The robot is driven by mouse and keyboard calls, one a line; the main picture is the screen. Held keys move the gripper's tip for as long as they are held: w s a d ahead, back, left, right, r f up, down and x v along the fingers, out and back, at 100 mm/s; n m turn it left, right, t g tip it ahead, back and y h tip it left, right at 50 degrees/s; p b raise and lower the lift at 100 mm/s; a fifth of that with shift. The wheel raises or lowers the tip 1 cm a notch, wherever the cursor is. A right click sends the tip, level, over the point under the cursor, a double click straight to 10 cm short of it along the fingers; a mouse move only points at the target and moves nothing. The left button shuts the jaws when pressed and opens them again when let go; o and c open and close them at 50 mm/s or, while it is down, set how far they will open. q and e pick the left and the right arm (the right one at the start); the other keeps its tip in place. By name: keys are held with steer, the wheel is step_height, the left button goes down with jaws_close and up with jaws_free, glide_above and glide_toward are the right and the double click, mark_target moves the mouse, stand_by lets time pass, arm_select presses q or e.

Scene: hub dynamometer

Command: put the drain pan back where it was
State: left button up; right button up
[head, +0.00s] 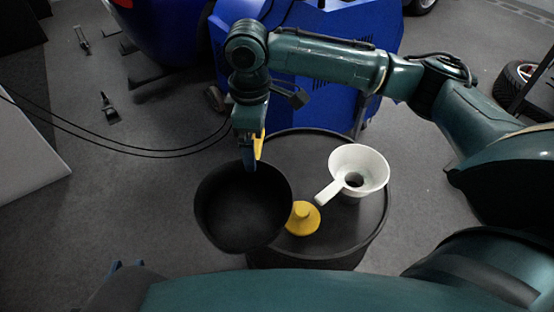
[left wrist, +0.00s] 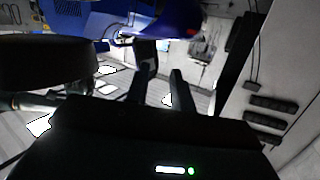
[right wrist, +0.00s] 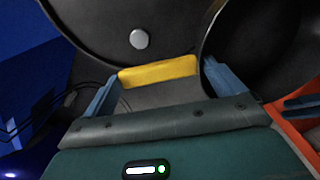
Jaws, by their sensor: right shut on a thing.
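The drain pan (head: 243,208) is a round black pan in the head view, in front of the left side of a black drum (head: 350,243). My right gripper (head: 253,165) is at its far rim, shut on a yellow grip piece that appears to belong to the pan. In the right wrist view this yellow piece (right wrist: 158,71) fills the gap between the blue fingers, with the pan's dark bowl (right wrist: 262,50) at right. My left gripper (head: 126,266) is low at left, its tips apart and empty in the left wrist view (left wrist: 161,70).
A white funnel (head: 360,168) and a yellow cap-like piece (head: 303,219) stand on the drum top. A blue machine (head: 320,100) is behind the drum. Dark cables (head: 150,153) cross the floor at left. The grey floor (head: 120,200) left of the pan is mostly clear.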

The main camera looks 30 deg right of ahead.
mark_target(231, 176)
steer(key=n, duration=0.2)
steer(key=a+r+n+p, duration=0.1)
steer(key=n, duration=0.1)
steer(key=shift+w+n, duration=0.1)
steer(key=shift+n, duration=0.2)
steer(key=a+f+n, duration=0.1)
steer(key=f+n, duration=0.2)
steer(key=n, duration=0.4)
steer(key=a+f+n, duration=0.2)
steer(key=f+n, duration=0.2)
steer(key=n, duration=0.3)
steer(key=w+a+f+n, duration=0.1)
steer(key=f+n, duration=0.3)
steer(key=n, duration=0.4)
steer(key=shift+w+a+f+p, duration=0.1)
steer(key=shift+a+f+p, duration=0.1)
steer(key=shift+a+p, duration=0.2)
arm_select(q)
steer(key=shift+s+a+r+n+g, duration=0.4)
steer(key=shift+s+a+g, duration=0.05)
steer(key=shift+s+g, duration=0.3)
arm_select(e)
steer(key=o, duration=0.9)
